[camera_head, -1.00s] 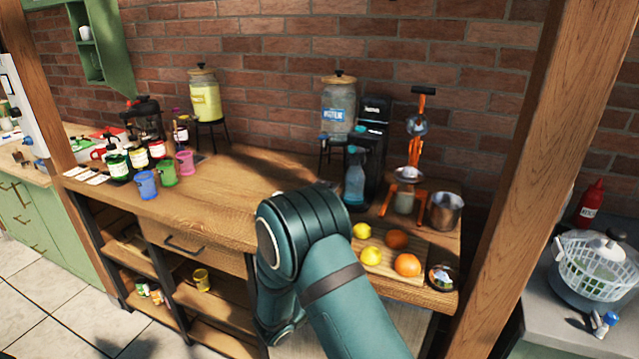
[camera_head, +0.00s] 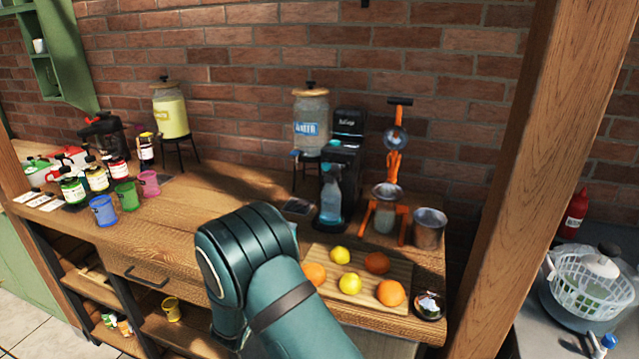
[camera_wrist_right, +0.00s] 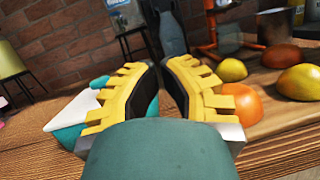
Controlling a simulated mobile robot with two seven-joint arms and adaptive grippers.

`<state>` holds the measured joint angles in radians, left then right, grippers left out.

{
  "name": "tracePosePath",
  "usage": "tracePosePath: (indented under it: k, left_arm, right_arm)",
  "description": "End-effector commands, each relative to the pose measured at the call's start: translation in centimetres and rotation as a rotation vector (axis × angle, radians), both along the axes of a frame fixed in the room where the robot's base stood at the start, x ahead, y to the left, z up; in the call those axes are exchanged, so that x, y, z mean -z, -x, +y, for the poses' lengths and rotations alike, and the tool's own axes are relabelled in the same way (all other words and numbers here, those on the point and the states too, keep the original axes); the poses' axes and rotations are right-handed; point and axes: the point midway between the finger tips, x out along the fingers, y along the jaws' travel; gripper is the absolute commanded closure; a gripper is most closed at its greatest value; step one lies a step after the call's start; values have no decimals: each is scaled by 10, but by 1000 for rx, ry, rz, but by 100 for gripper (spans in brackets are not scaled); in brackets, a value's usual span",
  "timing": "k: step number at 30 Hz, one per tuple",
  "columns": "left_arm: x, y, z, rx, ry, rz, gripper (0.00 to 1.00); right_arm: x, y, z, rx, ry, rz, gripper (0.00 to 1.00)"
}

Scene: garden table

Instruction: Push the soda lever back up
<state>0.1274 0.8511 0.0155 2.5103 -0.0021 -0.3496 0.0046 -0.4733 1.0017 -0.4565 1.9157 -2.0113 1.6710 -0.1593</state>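The black soda machine (camera_head: 347,150) stands against the brick wall, with a teal bottle (camera_head: 331,195) upright at its front. I cannot make out the machine's lever or its position. The bottle also shows at the top of the right wrist view (camera_wrist_right: 172,35). My right arm reaches in from the bottom of the head view and hides its own gripper there. In the right wrist view my right gripper (camera_wrist_right: 160,66) has its yellow-backed fingers almost together, with only a thin gap and nothing between them. It is apart from the bottle, above the counter's front. My left gripper is not in view.
A cutting board (camera_head: 372,303) with lemons and oranges lies in front of the machine. An orange juicer (camera_head: 394,165) and a metal pot (camera_head: 429,227) stand to its right, a water dispenser (camera_head: 311,125) to its left. Counter left of my arm is clear up to several coloured cups.

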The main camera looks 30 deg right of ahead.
Motion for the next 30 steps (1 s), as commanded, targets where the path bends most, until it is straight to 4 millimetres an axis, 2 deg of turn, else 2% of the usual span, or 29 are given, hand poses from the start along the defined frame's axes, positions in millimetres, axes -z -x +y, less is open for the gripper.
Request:
tracePosePath:
  k: [5,11,30]
  left_arm:
    - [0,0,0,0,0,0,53]
    - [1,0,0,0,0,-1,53]
    - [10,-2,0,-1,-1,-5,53]
  right_arm:
    - [0,-1,-2,2,-1,0,100]
    - [-6,-11,-19,4,-2,-2,100]
    - [-39,-78,-120,5,-1,-2,100]
